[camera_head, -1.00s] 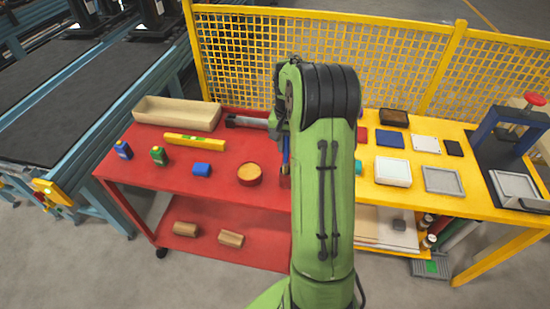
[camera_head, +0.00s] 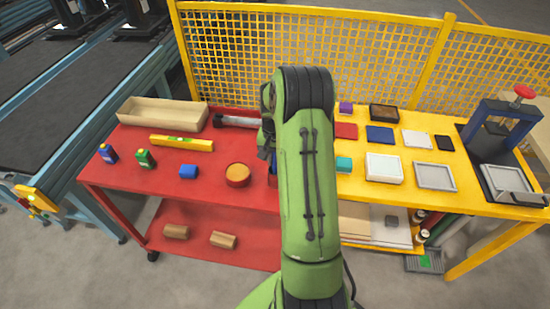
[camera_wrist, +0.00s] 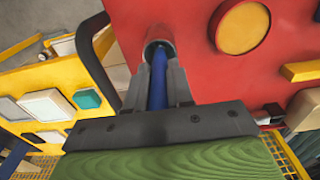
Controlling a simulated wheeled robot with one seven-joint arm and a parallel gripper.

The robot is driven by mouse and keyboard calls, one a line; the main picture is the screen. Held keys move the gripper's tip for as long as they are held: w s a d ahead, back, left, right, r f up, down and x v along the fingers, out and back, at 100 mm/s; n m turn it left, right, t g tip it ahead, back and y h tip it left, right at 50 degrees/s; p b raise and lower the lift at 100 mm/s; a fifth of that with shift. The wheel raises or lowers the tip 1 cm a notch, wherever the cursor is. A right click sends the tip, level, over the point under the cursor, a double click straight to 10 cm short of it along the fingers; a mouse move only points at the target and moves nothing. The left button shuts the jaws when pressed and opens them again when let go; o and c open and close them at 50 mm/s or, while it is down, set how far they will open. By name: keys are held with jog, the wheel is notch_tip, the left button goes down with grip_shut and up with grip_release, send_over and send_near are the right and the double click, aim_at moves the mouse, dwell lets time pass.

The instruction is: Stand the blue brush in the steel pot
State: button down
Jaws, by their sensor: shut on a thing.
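The blue brush (camera_wrist: 158,78) is held in my gripper (camera_wrist: 159,92), its blue handle running between the two fingers in the wrist view. The steel pot (camera_wrist: 160,33), a small cylinder looking reddish against the red table, is just beyond the fingertips. The brush's far end overlaps the pot's open mouth; how deep it sits inside I cannot tell. In the head view my gripper (camera_head: 267,150) is over the red table, partly behind my green arm. The pot and brush are almost wholly hidden there.
The yellow table (camera_head: 385,195) on the right carries several flat boxes. A yellow mesh fence (camera_head: 380,55) stands behind.

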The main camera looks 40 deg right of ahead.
jog(key=shift+f, duration=0.2)
jog(key=c, duration=1)
grip_release()
jog(key=r, duration=0.6)
jog(key=r+p, duration=0.1)
jog(key=r, duration=0.5)
jog(key=shift+s+a+r+p, duration=0.1)
jog(key=shift+a+r+p, duration=0.1)
jog(key=shift+p, duration=0.1)
jog(key=s+a+r+n+t+h, duration=0.1)
jog(key=s+a+r+n, duration=0.25)
jog(key=a+r, duration=0.4)
jog(key=s+a+r+n+t, duration=0.2)
jog(key=s+a+r, duration=0.25)
jog(key=a, duration=0.55)
jog(key=s+a+n+t+y, duration=0.1)
jog(key=s+a+n+t, duration=0.1)
jog(key=s+a+n, duration=0.3)
jog(key=s+a, duration=0.3)
jog(key=s, duration=0.3)
jog(key=shift+s+f, duration=0.35)
